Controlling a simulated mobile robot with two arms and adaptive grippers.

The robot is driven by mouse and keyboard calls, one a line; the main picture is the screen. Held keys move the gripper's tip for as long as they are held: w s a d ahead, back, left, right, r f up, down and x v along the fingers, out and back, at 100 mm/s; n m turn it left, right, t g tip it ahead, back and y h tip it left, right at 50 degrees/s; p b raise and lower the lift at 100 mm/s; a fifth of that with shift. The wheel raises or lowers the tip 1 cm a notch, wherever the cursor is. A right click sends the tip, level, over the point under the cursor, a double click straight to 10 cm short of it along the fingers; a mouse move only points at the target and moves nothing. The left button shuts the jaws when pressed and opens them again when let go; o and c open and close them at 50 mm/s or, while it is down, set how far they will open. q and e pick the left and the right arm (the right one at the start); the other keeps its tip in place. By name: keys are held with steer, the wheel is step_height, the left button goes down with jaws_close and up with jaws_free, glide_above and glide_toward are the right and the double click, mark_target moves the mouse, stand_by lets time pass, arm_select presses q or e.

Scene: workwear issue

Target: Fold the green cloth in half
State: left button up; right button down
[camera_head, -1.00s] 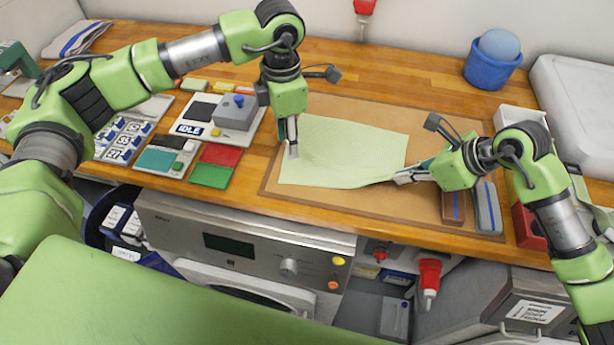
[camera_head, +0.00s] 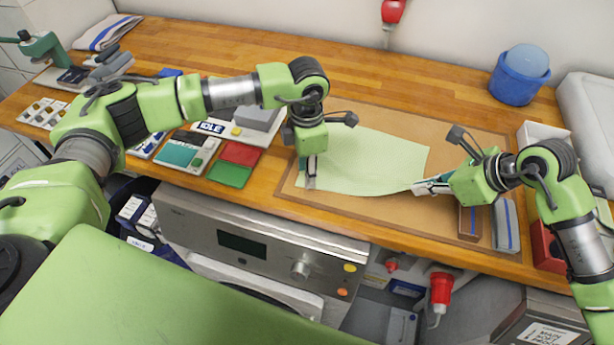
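The pale green cloth (camera_head: 370,158) lies spread mostly flat on the brown mat (camera_head: 462,120), with a slight ripple near its right front corner. My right gripper (camera_head: 418,188) reaches in from the right, low over the mat, and its fingertips are shut on that right front corner. My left gripper (camera_head: 311,184) points straight down at the cloth's left front corner, its fingertips at or just above the fabric. Its fingers show edge-on, so I cannot tell whether they are open or whether they touch the cloth. My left wrist hides the cloth's back left part.
A brown block (camera_head: 470,222) and a grey-blue block (camera_head: 505,226) lie right of the cloth. Red (camera_head: 240,153) and green (camera_head: 230,173) pads lie left. A blue tub (camera_head: 517,82) stands at the back right. The wooden counter (camera_head: 400,80) behind the mat is clear.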

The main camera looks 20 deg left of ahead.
arm_select(q)
steer(key=shift+f, duration=0.2)
stand_by(0.3)
jaws_close()
stand_by(0.9)
steer(key=shift+r, duration=2.55)
